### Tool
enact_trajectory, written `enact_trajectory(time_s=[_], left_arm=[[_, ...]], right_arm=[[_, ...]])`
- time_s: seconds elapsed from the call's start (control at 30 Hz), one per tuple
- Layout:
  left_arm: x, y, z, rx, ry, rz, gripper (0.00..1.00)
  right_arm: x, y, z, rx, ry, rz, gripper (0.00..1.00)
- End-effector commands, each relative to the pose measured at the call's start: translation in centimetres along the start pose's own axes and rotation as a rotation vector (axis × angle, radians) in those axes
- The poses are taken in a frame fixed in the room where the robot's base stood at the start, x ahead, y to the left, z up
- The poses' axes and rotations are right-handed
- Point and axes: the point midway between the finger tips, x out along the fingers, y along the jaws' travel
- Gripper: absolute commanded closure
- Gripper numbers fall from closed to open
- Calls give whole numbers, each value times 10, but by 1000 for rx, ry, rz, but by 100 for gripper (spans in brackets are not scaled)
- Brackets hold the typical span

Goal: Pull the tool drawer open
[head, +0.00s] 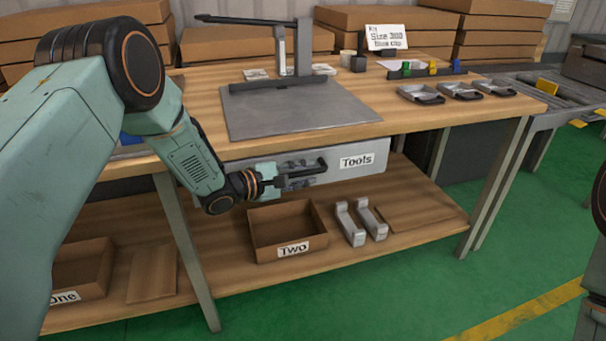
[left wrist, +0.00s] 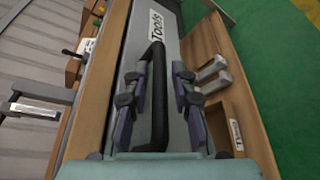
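The tool drawer (head: 375,163) is a grey box front under the workbench top, with a white "Tools" label, and looks shut. Its black bar handle (head: 321,166) stands out from the front. In the left wrist view the handle (left wrist: 158,100) runs lengthwise between the two fingers of the left gripper (left wrist: 156,78). The fingers are apart, with a visible gap on each side of the bar. My right gripper is out of view; only a dark part of that arm shows at the right edge.
The wooden bench top (head: 420,118) is above the drawer. On the lower shelf below stand a box labelled "Two" (head: 290,250) and two metal brackets (head: 350,226). A bench leg (head: 187,250) stands left of the box. Green floor in front is clear.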

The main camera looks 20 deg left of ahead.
Motion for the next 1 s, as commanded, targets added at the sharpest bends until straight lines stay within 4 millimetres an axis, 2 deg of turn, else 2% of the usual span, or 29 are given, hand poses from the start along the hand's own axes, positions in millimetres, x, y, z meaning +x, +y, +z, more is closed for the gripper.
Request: enact_trajectory(time_s=[0.03, 0.27, 1.0], left_arm=[[0, 0, 0, 0, 0, 0, 81], [0, 0, 0, 0, 0, 0, 100], [-2, -2, 3, -2, 2, -1, 100]], right_arm=[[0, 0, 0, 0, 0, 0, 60], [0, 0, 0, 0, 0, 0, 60], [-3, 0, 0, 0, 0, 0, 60]])
